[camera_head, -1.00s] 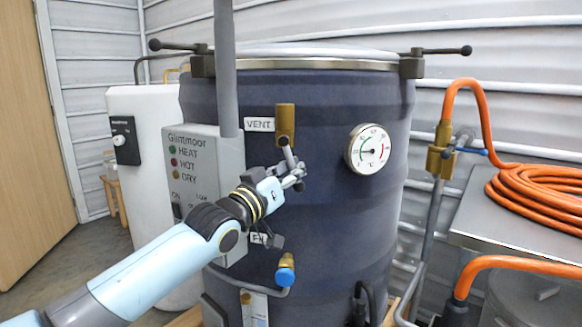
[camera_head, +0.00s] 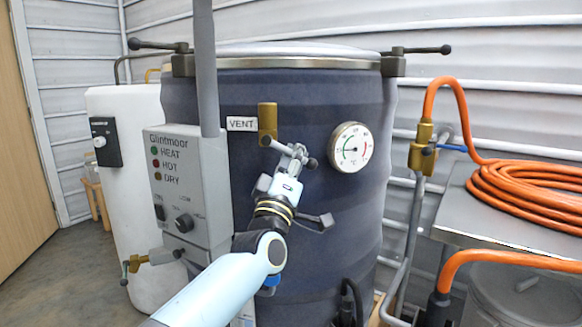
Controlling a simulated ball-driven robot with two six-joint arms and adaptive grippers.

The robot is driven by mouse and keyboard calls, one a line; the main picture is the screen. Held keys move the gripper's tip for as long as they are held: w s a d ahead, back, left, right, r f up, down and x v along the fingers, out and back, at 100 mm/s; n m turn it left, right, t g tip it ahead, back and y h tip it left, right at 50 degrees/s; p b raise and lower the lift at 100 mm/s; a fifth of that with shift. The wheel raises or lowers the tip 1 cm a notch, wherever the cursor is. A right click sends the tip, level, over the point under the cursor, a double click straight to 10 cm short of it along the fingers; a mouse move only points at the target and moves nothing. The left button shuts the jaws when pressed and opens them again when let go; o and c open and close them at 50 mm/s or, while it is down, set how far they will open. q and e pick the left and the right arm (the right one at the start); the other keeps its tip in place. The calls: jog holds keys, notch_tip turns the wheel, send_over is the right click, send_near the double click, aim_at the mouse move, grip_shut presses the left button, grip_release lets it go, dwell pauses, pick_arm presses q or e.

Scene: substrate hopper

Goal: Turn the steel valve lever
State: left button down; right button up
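The steel valve lever (camera_head: 275,145) belongs to the brass valve (camera_head: 268,119) beside the VENT label (camera_head: 242,124) on the dark blue drum (camera_head: 330,100). It slopes down to the right from the valve, and its dark end shows past my fingers. My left gripper (camera_head: 294,156) reaches up from below, its fingers around the middle of the lever, apparently closed on it. The fingers partly cover the lever, so the exact contact is hard to see. My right gripper is not in view.
A round dial gauge (camera_head: 351,147) sits close right of my gripper. A grey control box (camera_head: 182,195) stands left. Another brass valve (camera_head: 150,258) is at lower left. An orange hose (camera_head: 520,190) coils on a metal bench (camera_head: 455,222) at right.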

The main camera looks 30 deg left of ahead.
pick_arm(q)
jog(key=n+y, duration=0.1)
jog(key=n, duration=0.1)
jog(key=n+y, duration=0.1)
jog(key=n, duration=0.1)
jog(key=r+n+y+b, duration=0.1)
jog(key=y, duration=0.1)
jog(key=shift+w+d+n+g, duration=0.15)
jog(key=shift+d+n+g, duration=0.15)
jog(key=shift+d+n, duration=0.1)
jog(key=shift+r+n+g+y, duration=0.3)
jog(key=shift+n+y, duration=0.45)
jog(key=shift+n, duration=0.3)
jog(key=shift+r+n+g+y, duration=0.2)
jog(key=shift+r+n+y, duration=0.2)
jog(key=shift+n+y, duration=0.5)
jog(key=shift+n, duration=0.25)
jog(key=c, duration=2)
grip_release()
jog(key=o, duration=0.5)
jog(key=shift+r, duration=0.25)
jog(key=shift+o, duration=0.8)
jog(key=v, duration=0.7)
jog(key=shift+s, duration=0.25)
jog(key=shift+d+f, duration=0.1)
